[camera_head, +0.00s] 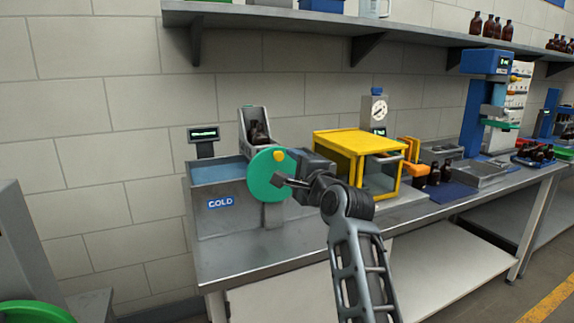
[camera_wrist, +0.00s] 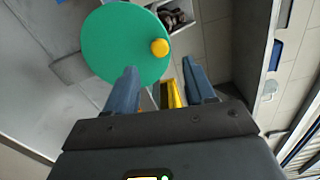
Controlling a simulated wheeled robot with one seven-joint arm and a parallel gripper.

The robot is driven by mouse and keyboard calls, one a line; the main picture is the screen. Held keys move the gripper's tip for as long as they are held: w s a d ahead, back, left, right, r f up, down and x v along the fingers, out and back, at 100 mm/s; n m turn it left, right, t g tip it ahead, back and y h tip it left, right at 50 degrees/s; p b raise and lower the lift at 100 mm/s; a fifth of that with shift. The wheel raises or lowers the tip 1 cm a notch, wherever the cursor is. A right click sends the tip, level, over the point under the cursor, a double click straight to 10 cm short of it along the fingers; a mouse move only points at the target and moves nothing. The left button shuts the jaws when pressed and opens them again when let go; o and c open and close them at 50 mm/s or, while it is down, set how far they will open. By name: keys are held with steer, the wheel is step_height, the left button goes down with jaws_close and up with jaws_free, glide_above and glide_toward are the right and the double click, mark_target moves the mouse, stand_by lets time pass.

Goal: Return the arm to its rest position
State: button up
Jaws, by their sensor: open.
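My arm reaches over the bench in the head view, and my gripper (camera_head: 281,178) is in front of the green disc (camera_head: 266,174) with a yellow knob (camera_head: 279,155). I cannot tell whether a finger touches the disc.
A tank marked COLD (camera_head: 220,221) stands left of the disc; dark bottles (camera_head: 259,133) sit in a holder behind it. A yellow-framed box (camera_head: 352,141) is close right of my gripper. A shelf (camera_head: 270,18) runs above. The bench front (camera_head: 240,267) is clear.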

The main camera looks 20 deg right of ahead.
steer(key=shift+s, duration=0.65)
steer(key=s+f+n+g+h, duration=0.1)
steer(key=s+f+n, duration=0.4)
steer(key=s+f, duration=0.75)
steer(key=s+f+n+g, duration=0.1)
steer(key=s+f+n, duration=0.5)
steer(key=s+f, duration=0.7)
steer(key=s+a+r+n, duration=0.2)
steer(key=s+n, duration=0.1)
steer(key=s, duration=0.8)
steer(key=s+a+r+n, duration=0.2)
steer(key=s+r, duration=0.1)
steer(key=s, duration=0.8)
steer(key=s+a+r+n+g+y, duration=0.1)
steer(key=s+a+r+n, duration=0.1)
steer(key=s, duration=0.9)
steer(key=shift+a+r+n, duration=0.25)
steer(key=shift+n, duration=0.55)
